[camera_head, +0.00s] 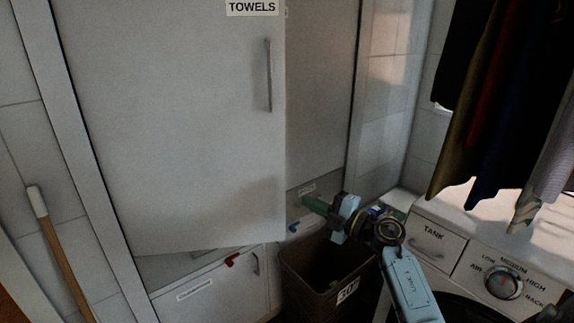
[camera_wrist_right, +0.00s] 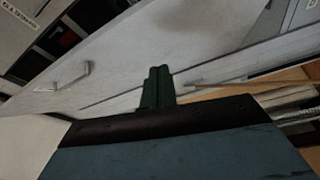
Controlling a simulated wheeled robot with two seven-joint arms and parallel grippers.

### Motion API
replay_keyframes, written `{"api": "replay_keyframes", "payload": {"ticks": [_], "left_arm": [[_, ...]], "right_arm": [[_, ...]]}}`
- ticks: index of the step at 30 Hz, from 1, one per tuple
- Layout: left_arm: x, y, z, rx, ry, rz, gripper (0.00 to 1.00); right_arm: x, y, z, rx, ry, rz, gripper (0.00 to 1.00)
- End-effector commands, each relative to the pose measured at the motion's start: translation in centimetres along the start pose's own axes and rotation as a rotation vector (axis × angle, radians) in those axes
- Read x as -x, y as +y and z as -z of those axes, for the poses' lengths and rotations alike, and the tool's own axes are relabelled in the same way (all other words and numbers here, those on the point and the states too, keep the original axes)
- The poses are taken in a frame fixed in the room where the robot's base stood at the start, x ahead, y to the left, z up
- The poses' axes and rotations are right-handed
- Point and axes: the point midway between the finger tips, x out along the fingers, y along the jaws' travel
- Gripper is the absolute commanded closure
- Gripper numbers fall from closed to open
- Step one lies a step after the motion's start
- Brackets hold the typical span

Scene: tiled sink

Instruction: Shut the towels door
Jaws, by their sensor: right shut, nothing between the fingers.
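The towels door (camera_head: 185,130) is a large pale panel in the head view, with a TOWELS label (camera_head: 252,7) and a vertical handle (camera_head: 268,75) near its right edge. It stands ajar, its free right edge out from the cabinet (camera_head: 318,90). My right gripper (camera_head: 308,203) is shut and empty, its green fingers pointing left, just right of the door's lower right corner; contact cannot be told. In the wrist view the shut fingers (camera_wrist_right: 157,85) lie before a pale panel with a handle (camera_wrist_right: 68,78). My left gripper is not in view.
A brown bin (camera_head: 310,270) stands below my right gripper. A washing machine (camera_head: 470,260) is at right, with clothes (camera_head: 500,100) hanging above. A lower cabinet front (camera_head: 205,295) with a red catch is under the door. A wooden-handled tool (camera_head: 62,255) leans at left.

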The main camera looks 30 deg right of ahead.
Motion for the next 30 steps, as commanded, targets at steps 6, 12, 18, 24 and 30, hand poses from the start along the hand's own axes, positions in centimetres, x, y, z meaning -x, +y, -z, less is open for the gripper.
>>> {"api": "replay_keyframes", "payload": {"ticks": [6,12,18,24,30], "left_arm": [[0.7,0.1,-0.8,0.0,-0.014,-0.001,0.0],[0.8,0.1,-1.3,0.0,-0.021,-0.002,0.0],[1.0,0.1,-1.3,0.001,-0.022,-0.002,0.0],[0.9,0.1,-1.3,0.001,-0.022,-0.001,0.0],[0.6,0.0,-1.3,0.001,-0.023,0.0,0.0]], "right_arm": [[1.2,6.7,0.1,0.216,-0.006,0.067,1.0],[0.1,7.3,0.0,0.241,-0.013,0.08,1.0],[-4.0,7.0,0.0,0.239,-0.011,0.079,1.0],[-8.4,6.5,-0.1,0.238,-0.011,0.079,1.0],[-10.2,6.7,-1.8,0.24,-0.013,0.081,1.0]]}}
